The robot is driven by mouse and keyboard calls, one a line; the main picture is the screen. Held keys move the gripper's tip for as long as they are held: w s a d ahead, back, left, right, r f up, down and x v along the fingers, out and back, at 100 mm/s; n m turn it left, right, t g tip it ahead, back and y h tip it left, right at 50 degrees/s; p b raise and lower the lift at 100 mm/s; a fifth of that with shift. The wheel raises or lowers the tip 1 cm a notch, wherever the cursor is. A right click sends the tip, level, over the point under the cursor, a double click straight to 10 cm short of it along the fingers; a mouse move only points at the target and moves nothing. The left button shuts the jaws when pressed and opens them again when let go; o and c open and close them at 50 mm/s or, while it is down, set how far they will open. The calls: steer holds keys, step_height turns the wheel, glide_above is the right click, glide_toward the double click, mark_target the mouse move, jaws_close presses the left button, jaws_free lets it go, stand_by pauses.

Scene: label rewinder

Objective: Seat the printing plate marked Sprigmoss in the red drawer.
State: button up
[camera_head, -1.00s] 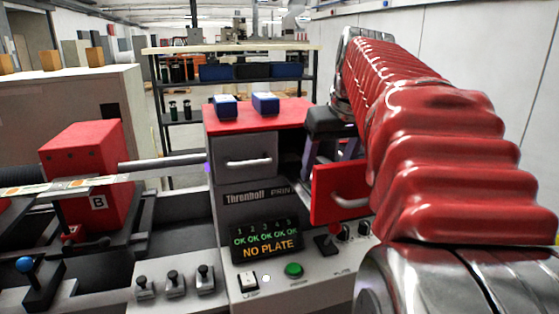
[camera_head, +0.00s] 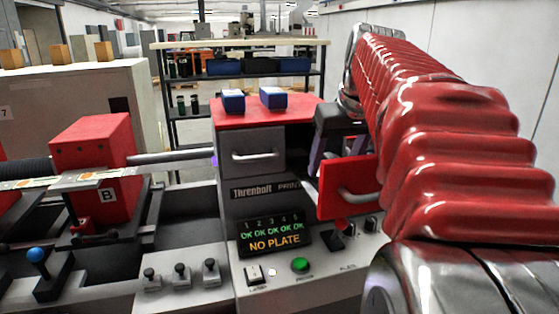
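The red drawer (camera_head: 349,188) is pulled out at the right of the printer unit; its red front and grey handle face me. My gripper (camera_head: 338,160) points down just behind the drawer front. Its two pale purple fingers are apart, but the drawer front and the dark gripper body hide whether anything is between them. Two blue blocks with white tops, possibly printing plates, lie on the printer's red top: a left block (camera_head: 233,101) and a right block (camera_head: 273,98). I cannot read a Sprigmoss mark on either. The display (camera_head: 274,238) reads NO PLATE.
A grey drawer (camera_head: 252,154) with a handle is shut left of the red one. A green button (camera_head: 300,265), knobs and switches sit on the console below. A red block marked B (camera_head: 95,150) stands at left. A white wall closes off the right.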

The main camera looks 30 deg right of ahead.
steer(key=shift+s+f, duration=0.15)
steer(key=shift+f, duration=0.75)
steer(key=o, duration=1.3)
steer(key=shift+o, duration=0.2)
steer(key=v, duration=1.5)
steer(key=shift+w+r, duration=0.2)
steer(key=shift+r, duration=0.1)
steer(key=shift+d, duration=0.15)
